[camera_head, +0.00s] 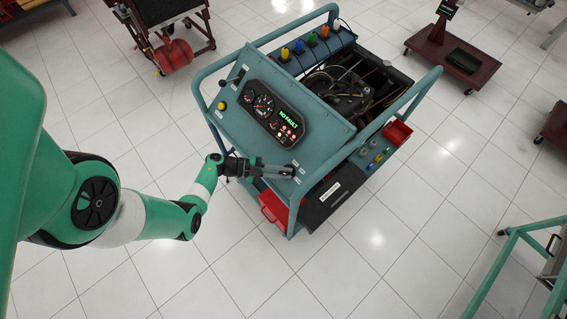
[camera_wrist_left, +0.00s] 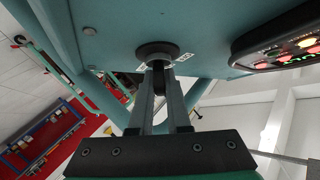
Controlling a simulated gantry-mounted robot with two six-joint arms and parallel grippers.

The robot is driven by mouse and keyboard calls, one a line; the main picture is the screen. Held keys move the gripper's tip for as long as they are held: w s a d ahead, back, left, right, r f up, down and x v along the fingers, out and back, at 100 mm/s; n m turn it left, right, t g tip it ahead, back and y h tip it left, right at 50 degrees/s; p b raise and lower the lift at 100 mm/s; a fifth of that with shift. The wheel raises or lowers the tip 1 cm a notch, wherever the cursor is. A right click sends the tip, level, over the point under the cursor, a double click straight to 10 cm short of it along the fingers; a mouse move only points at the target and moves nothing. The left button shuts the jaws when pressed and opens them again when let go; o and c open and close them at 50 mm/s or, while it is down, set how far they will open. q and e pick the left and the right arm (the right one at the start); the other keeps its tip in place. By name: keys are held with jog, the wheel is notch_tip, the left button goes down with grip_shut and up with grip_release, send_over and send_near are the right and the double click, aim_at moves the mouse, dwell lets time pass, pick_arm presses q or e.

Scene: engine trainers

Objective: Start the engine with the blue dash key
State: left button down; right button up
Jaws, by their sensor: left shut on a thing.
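The engine trainer's blue-grey dash panel (camera_head: 290,95) stands in the middle of the head view. Its gauge cluster (camera_head: 272,108) is lit, with a green "NO FAULT" text and several red lamps. My left gripper (camera_head: 291,172) reaches the panel's lower right corner. In the left wrist view its fingers (camera_wrist_left: 160,72) are shut on the dash key (camera_wrist_left: 157,66), at the round dark key switch (camera_wrist_left: 156,50). Only a dark sliver of the key shows between the fingertips; its colour and turn angle cannot be told. My right gripper is not in view.
The open engine bay (camera_head: 350,85) lies behind the panel, with several coloured caps (camera_head: 312,39) at the back. Frame tubes (camera_head: 415,95) flank the panel. The surrounding tiled floor is mostly clear.

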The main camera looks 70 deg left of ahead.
pick_arm(q)
jog(key=shift+m+g+h+p, duration=0.85)
jog(key=shift+m+g, duration=0.55)
jog(key=shift+m, duration=0.7)
jog(key=c, duration=0.9)
grip_release()
jog(key=p+v, duration=0.1)
jog(key=v, duration=1)
jog(key=shift+s+a+r, duration=0.1)
jog(key=shift+s+a, duration=0.05)
jog(key=shift+a, duration=0.05)
